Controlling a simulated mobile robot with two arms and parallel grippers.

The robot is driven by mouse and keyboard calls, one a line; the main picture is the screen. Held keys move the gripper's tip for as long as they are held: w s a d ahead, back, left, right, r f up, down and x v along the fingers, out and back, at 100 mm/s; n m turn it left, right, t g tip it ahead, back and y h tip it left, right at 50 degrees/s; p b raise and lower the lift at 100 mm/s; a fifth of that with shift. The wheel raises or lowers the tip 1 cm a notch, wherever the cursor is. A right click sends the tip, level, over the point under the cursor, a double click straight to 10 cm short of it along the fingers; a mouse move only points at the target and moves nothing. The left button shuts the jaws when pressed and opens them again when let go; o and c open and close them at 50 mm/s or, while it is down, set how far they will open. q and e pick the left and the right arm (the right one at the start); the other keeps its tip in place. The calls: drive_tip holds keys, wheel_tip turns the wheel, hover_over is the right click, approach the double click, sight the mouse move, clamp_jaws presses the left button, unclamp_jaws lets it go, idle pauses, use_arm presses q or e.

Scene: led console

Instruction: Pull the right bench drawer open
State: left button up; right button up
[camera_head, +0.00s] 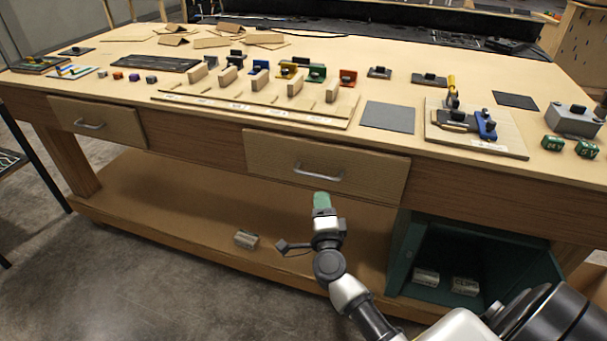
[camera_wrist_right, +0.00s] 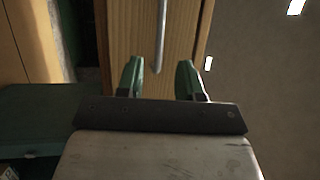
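The right bench drawer (camera_head: 270,163) has a light wooden front that sits against the bench frame, with no clear gap showing. Its grey bar handle (camera_head: 320,175) also shows in the right wrist view (camera_wrist_right: 161,38). My right gripper (camera_head: 322,197) has green fingers and is just below and in front of the handle in the head view. In the right wrist view its two fingers (camera_wrist_right: 158,75) stand apart with nothing gripped. The handle's end lies in line with the gap between them. My left gripper is not in view.
The left drawer (camera_head: 110,125) looks shut. The bench top (camera_head: 230,130) carries blocks, coloured parts and a clamp board. A lower shelf (camera_head: 190,205) holds a small box (camera_head: 246,239). A green open cabinet (camera_head: 400,250) stands below right, near my right arm.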

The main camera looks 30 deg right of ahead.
sight(318, 176)
drive_tip(key=x, duration=0.9)
drive_tip(key=shift+w+d, duration=0.15)
clamp_jaws()
